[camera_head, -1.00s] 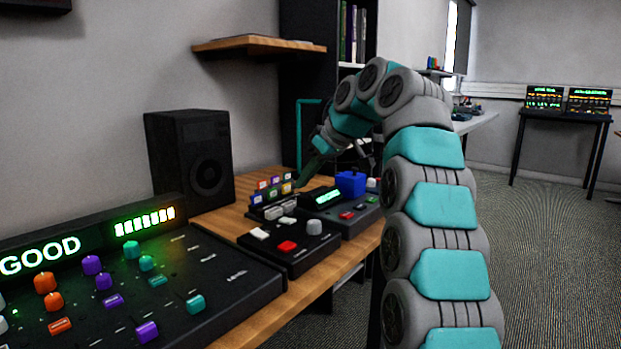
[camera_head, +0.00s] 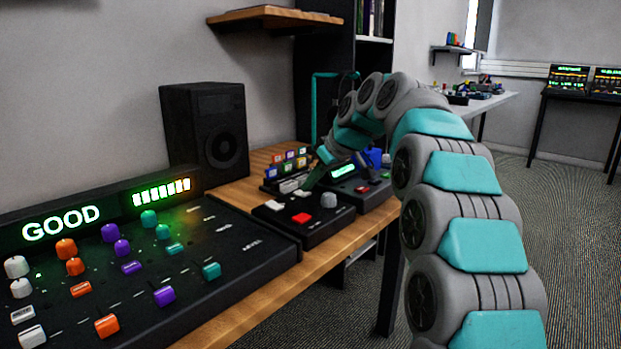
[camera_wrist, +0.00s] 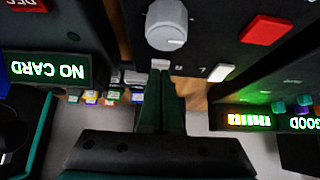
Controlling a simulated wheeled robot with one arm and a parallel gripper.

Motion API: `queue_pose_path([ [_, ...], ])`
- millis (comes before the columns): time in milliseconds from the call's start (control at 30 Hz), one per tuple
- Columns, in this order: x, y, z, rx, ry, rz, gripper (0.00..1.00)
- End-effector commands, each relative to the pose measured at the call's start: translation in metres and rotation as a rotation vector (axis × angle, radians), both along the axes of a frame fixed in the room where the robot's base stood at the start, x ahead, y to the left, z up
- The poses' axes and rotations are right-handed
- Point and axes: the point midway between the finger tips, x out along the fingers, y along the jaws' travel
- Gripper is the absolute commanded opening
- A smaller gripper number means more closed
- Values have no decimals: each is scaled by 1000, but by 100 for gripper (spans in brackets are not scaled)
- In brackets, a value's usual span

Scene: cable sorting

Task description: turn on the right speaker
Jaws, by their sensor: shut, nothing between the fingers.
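One black speaker (camera_head: 207,130) stands at the back of the desk against the wall in the head view; whether it is the right one I cannot tell. In front of it lies a small black control box (camera_head: 335,219) with a red button (camera_head: 301,218), a grey knob (camera_head: 328,200) and small white switches. My gripper (camera_head: 309,184) points down over the rear of this box. In the wrist view my gripper (camera_wrist: 164,73) is shut and empty, its tips close to a pale switch (camera_wrist: 160,63) below the grey knob (camera_wrist: 166,27). Contact cannot be told. A second white switch (camera_wrist: 220,72) is beside it.
A large mixer (camera_head: 190,265) with a lit "GOOD" display fills the left. Coloured small blocks (camera_head: 286,167) and a device with a green screen (camera_head: 343,170) stand behind the box. A wall shelf (camera_head: 275,17) is above. Open floor lies right of the desk.

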Motion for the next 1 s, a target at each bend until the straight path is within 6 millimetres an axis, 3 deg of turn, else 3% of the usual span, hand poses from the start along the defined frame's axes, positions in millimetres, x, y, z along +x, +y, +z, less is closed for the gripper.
queue_pose_path([
  [367,0,0,-2,2,-1,-1,0],
  [567,-2,-2,-16,44,-29,0,0],
  [1000,-1,-2,-2,46,-35,-1,0],
])
